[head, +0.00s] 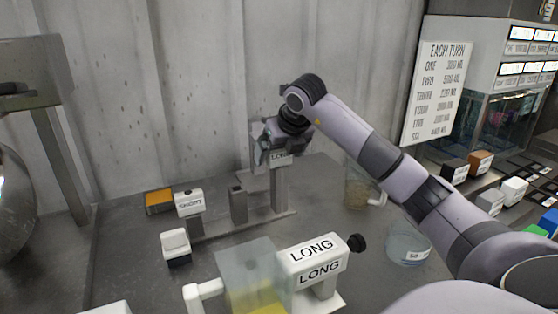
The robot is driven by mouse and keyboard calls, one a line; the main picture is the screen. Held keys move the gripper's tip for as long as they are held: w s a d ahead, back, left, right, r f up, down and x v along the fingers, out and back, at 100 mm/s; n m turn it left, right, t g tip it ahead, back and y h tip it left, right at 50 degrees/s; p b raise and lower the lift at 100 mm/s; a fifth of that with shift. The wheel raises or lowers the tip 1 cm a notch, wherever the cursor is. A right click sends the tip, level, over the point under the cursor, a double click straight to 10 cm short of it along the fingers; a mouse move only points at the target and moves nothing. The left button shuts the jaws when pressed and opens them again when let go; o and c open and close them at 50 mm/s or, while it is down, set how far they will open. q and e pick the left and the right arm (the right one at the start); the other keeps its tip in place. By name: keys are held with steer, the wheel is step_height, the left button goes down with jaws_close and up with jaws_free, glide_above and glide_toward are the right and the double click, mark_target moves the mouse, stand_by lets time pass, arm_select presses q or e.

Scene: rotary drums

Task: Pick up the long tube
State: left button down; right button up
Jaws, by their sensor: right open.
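A grey stand (279,190) at the back of the metal table carries a white part labelled LONG (281,156). My right gripper (267,154) is open and right at this labelled part, covering some of it. I cannot tell whether the fingers touch it. No tube shape is clear there; whatever the stand holds is largely hidden by the gripper. A larger white block with two LONG labels (316,256) stands in the foreground, with a black knob (356,242) on its right. A white block labelled SHORT (189,201) stands left of the stand. My left gripper is not in view.
A clear container with yellow contents (255,285) stands at the front. A clear jug (358,190) and a glass bowl (407,244) are near my right arm. A short grey post (238,204), an orange-topped box (158,201) and a white-and-dark box (176,246) stand left. A wall closes the back.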

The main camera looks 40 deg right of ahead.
steer(key=shift+w+d+f, duration=0.1)
steer(key=shift+w+f, duration=0.1)
steer(key=shift+f, duration=0.15)
steer(key=c, duration=1)
steer(key=shift+r, duration=0.1)
steer(key=shift+c, duration=0.2)
